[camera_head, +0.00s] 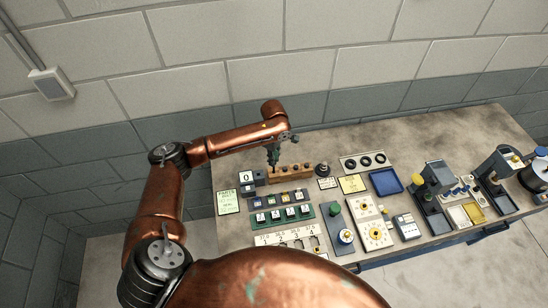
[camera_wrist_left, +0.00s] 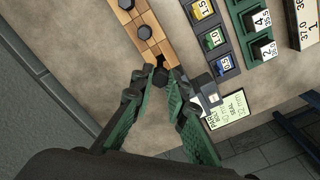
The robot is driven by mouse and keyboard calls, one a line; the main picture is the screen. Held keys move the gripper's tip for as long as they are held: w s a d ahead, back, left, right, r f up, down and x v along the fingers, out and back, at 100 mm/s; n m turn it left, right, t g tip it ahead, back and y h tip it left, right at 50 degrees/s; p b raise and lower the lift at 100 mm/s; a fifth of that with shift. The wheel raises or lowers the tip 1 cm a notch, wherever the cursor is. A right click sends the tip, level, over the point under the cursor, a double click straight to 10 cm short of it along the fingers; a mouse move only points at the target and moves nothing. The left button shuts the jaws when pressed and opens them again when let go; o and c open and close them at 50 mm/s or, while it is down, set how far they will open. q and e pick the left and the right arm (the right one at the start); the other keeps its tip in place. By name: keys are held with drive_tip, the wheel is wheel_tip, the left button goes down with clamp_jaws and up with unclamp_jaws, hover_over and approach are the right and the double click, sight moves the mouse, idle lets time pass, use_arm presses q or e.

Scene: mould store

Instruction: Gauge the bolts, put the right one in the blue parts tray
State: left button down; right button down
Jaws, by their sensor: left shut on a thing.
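The wooden bolt rack (camera_head: 291,173) lies near the back left of the bench; its near end shows in the left wrist view (camera_wrist_left: 152,43) with dark hexagonal bolt heads (camera_wrist_left: 145,32). My left gripper (camera_head: 273,162) is at the rack's left end. Its green fingers (camera_wrist_left: 168,74) are shut on a dark bolt at that end, mostly hidden between the fingertips. I cannot tell whether the bolt is clear of its hole. The blue parts tray (camera_head: 386,181) lies to the right of the rack and looks empty. My right gripper is out of view.
A green holder (camera_head: 281,217) with numbered blocks stands in front of the rack. A ring plate (camera_head: 364,162), yellow note (camera_head: 352,184), dial board (camera_head: 373,236) and small keypad device (camera_head: 407,227) crowd the middle. Upright instruments (camera_head: 436,178) stand at right.

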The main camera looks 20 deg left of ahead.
sight(274, 171)
use_arm(q)
drive_tip(key=shift+f, duration=0.1)
idle(0.4)
drive_tip(key=shift+p, duration=0.6)
drive_tip(key=shift+f, duration=0.1)
idle(0.5)
drive_tip(key=shift+f+p, duration=0.15)
drive_tip(key=shift+p, duration=1.55)
idle(0.7)
idle(0.4)
drive_tip(key=shift+f, duration=1.5)
drive_tip(key=shift+f, duration=1.6)
idle(0.4)
